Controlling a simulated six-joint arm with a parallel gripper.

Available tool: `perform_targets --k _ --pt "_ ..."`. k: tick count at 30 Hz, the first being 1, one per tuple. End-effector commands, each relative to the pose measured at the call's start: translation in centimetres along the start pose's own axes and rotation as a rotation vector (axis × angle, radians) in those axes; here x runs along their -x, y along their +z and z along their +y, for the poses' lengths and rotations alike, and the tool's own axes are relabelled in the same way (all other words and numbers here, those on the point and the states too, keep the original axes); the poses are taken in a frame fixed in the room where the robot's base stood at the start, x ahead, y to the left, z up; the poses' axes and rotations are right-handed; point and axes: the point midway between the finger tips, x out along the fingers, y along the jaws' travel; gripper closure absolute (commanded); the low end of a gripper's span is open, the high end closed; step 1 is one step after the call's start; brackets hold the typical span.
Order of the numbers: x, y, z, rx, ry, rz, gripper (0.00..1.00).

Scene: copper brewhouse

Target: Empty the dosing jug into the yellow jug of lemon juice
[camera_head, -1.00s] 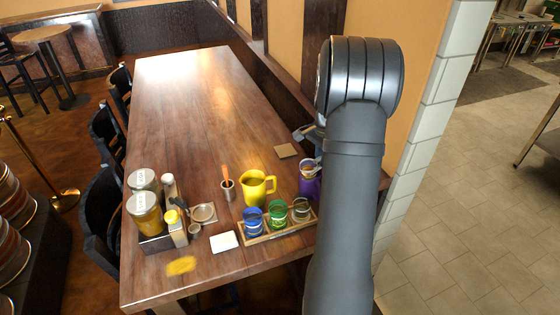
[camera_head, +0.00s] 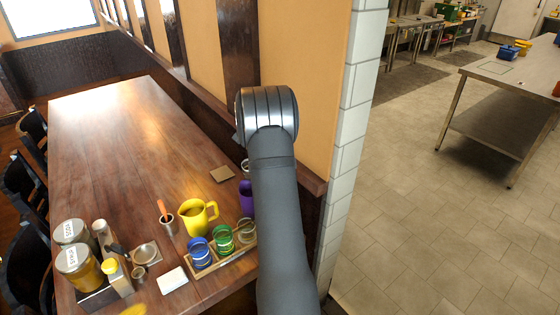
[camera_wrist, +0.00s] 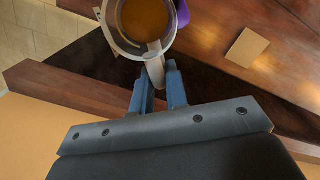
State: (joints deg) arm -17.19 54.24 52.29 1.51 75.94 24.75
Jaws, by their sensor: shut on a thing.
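The dosing jug (camera_wrist: 145,25) shows in the wrist view, with clear walls and amber liquid inside. My gripper (camera_wrist: 158,85) is shut on its pale handle, holding it with its mouth facing the wrist camera. In the head view my arm hides the gripper and most of the dosing jug; a pale bit of its rim (camera_head: 245,166) shows at the arm's left edge. The yellow jug (camera_head: 187,222) stands upright on the wooden table, to the left of my arm, apart from the dosing jug. Its handle points right.
A purple jug (camera_head: 245,200) stands partly behind my arm. A wooden tray (camera_head: 226,262) with blue, green and clear glasses is in front of the yellow jug. A metal cup (camera_head: 168,226), labelled jars (camera_head: 78,268) and a white card (camera_head: 172,280) are leftward. The table's far part is clear.

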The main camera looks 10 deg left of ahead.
Motion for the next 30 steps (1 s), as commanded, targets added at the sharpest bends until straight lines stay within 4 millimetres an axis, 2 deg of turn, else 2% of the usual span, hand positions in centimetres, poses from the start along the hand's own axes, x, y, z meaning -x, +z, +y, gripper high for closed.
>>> perform_targets --k 1,6,9,12,15,18,30 --pt "-0.7 0.1 -2.9 0.024 0.002 -0.006 1.00" --pt "-2.2 1.1 -10.5 0.077 0.006 -0.023 1.00" --pt "-3.0 1.9 -13.8 0.099 0.009 -0.030 1.00" --pt "-3.5 2.7 -16.1 0.115 0.011 -0.036 1.00" --pt "-3.8 3.2 -17.4 0.124 0.013 -0.039 1.00" --pt "-3.8 3.5 -17.8 0.127 0.013 -0.033 1.00" --pt "-2.0 4.9 -17.7 0.130 0.002 0.157 1.00"
